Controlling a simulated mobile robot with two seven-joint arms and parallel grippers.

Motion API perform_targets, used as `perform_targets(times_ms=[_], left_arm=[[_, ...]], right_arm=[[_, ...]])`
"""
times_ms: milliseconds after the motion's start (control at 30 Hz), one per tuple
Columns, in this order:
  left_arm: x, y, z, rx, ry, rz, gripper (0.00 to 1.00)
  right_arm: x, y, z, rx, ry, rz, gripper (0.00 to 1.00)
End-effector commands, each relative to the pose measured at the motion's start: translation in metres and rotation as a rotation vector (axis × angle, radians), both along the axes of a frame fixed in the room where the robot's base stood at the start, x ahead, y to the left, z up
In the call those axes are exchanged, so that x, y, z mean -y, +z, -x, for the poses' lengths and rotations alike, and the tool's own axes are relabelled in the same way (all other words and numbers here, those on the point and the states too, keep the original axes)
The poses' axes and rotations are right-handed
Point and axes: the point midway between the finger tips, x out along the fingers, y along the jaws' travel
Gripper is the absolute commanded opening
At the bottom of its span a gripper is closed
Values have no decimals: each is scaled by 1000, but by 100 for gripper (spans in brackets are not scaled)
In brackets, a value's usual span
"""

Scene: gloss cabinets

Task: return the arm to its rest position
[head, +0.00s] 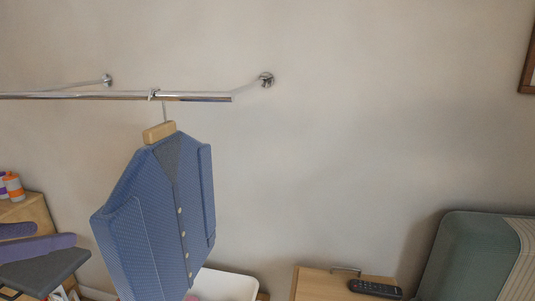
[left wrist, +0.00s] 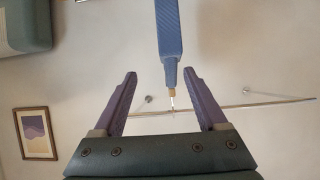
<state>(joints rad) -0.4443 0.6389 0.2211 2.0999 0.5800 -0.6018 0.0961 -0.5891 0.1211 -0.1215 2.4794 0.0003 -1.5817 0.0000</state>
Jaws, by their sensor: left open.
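My left gripper (head: 36,238) is at the lower left of the head view, with purple fingers and a dark grey body. It is to the left of the hanging blue vest and apart from it. In the left wrist view its two fingers (left wrist: 158,88) are spread with nothing held between them. The blue vest (head: 160,225) hangs from a wooden hanger (head: 160,131) on the chrome rail (head: 190,97). In the left wrist view the vest (left wrist: 168,35) appears edge-on and upside down, beyond the fingers. My right gripper is not in view.
A wooden cabinet (head: 310,287) with a black remote (head: 375,288) on it stands at the lower right, beside a green-grey chair (head: 465,255). A white surface (head: 228,285) lies behind the vest. Orange-capped bottles (head: 13,186) stand at the far left. The wall between is bare.

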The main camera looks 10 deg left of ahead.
Motion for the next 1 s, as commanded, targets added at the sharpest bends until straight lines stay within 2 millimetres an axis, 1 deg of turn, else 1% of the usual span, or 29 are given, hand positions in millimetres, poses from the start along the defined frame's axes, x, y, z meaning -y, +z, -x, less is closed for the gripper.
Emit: perform_targets(times_ms=[33,100,167,267,400,467,533,667,700,733,867,900,967,1000], left_arm=[[9,-11,8,-41,-7,-5,75],[21,-25,19,-103,-18,-17,75],[32,-38,31,-159,-27,-27,75],[51,-57,53,-261,-41,-48,75],[80,-79,90,-415,-59,-79,75],[93,-85,107,-485,-63,-90,75],[107,-90,130,-572,-66,-102,75],[132,-90,174,-739,-54,-111,75],[133,-73,180,-764,-51,-119,75],[130,-57,179,-759,-51,-124,75],[130,-16,178,-758,-52,-124,75],[130,-2,178,-758,-52,-124,75],[129,20,178,-758,-52,-124,75],[130,35,178,-758,-52,-124,75]], right_arm=[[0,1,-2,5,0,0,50],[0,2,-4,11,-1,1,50],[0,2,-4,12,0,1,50],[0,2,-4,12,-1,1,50],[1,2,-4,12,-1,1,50],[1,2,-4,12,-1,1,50],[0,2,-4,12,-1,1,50],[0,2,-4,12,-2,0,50],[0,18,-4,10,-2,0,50],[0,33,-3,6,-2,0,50],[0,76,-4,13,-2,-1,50],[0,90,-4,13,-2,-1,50],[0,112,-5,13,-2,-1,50],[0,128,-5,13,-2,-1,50]])
